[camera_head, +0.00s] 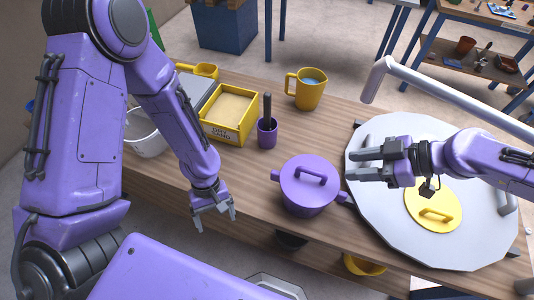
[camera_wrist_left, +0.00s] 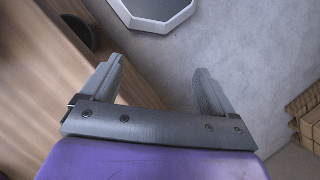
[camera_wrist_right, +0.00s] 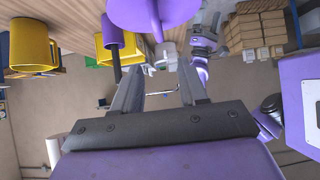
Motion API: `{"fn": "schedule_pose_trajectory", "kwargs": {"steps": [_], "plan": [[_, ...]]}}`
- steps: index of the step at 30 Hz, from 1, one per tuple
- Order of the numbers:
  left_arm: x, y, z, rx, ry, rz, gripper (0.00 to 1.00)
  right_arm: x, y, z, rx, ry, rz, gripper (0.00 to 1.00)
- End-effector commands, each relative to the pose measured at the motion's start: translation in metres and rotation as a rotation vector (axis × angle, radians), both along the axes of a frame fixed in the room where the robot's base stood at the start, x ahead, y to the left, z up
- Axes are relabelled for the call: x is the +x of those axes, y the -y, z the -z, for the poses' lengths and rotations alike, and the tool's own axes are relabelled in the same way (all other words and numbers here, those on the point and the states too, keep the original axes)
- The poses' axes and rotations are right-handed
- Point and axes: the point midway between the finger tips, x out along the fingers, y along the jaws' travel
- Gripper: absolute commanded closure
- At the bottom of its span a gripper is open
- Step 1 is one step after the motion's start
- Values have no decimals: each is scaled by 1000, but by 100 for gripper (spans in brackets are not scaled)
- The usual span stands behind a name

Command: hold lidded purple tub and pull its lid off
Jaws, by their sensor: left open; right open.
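The lidded purple tub (camera_head: 303,210) stands upright near the table's front edge in the head view. Its round purple lid (camera_head: 300,188) is on top, with a bar handle (camera_head: 309,176). The lid also shows at the top of the right wrist view (camera_wrist_right: 135,14). My right gripper (camera_head: 355,164) is open and empty, to the right of the tub and apart from it, above the grey round plate. My left gripper (camera_head: 217,224) is open and empty, left of the tub and off the table's front edge. The left wrist view shows only floor and table edge between its fingers (camera_wrist_left: 158,66).
A large grey plate (camera_head: 375,225) holds a yellow lid (camera_head: 425,211). A pale bar (camera_head: 450,95) crosses above it. Behind the tub are a purple cup (camera_head: 267,135), a yellow bin (camera_head: 238,136) and a yellow pitcher (camera_head: 311,96). A white bucket (camera_head: 145,140) is at left.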

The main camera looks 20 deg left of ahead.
Motion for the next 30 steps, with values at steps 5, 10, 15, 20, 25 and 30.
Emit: {"fn": "schedule_pose_trajectory", "kwargs": {"steps": [5, 10, 15, 20, 25, 30], "plan": [[80, 38, -73, -2, 4, -331, 12, 0, 0, 0, 0, -1, 1, 57], [139, 76, -113, -33, 74, -664, 12, 0, 0, 0, 0, -1, 1, 57], [160, 92, -130, -59, 90, -799, 12, 0, 0, 0, 0, -1, 1, 57], [161, 100, -113, -58, 86, -810, 12, 0, 0, 0, 0, -1, 1, 57], [160, 114, -77, -58, 85, -809, 12, 0, 0, 0, 0, -1, 1, 57], [161, 126, -49, -59, 87, -809, 12, 0, 0, 0, 0, -1, 1, 57]]}}
